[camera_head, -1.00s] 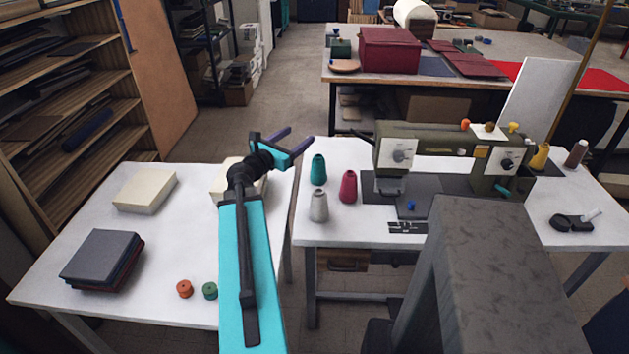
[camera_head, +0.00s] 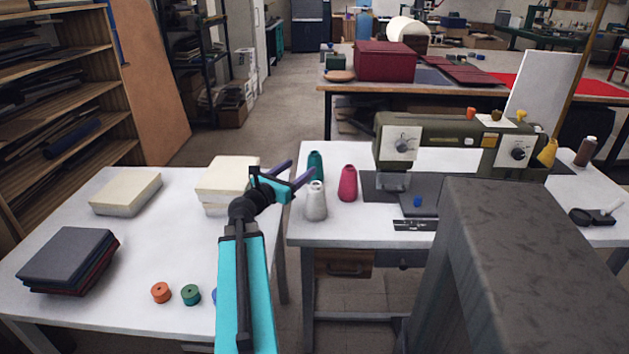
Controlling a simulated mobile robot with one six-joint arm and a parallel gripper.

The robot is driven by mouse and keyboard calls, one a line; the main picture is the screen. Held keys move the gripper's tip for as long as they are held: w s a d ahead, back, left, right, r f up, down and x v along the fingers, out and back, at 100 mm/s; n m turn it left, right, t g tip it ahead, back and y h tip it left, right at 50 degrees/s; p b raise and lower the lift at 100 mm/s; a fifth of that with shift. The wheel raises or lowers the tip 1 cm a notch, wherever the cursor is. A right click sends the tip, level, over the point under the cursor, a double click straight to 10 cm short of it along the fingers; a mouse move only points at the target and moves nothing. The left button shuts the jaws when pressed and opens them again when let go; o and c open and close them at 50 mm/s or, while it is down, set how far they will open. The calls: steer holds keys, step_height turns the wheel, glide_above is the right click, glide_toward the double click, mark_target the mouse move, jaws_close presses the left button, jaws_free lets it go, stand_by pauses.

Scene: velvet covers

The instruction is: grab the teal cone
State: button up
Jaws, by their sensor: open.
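The teal cone (camera_head: 316,162) stands upright on the white sewing table, behind the white-grey cone (camera_head: 316,204), which hides its lower part. A magenta cone (camera_head: 348,183) stands to its right. My gripper (camera_head: 301,169) is open and empty, its two dark purple fingers pointing up and right toward the cones. In the picture, the right fingertip lies just left of the teal cone; I cannot tell the distance in depth.
An olive sewing machine (camera_head: 450,140) stands on the sewing table (camera_head: 320,234). The left table (camera_head: 130,300) holds cream blocks (camera_head: 128,192), dark covers (camera_head: 68,258) and small spools (camera_head: 161,292). A gap separates the tables. A grey block-like shape (camera_head: 520,270) fills the lower right.

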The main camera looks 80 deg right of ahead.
mark_target(310, 163)
steer(key=shift+f, duration=0.55)
steer(key=shift+x, duration=3.65)
steer(key=shift+s+d, duration=0.3)
steer(key=shift+d, duration=0.35)
steer(key=shift+b+x, duration=0.3)
steer(key=shift+x, duration=2.25)
steer(key=shift+s+r, duration=0.1)
steer(key=shift+s, duration=0.05)
steer(key=shift+c, duration=0.3)
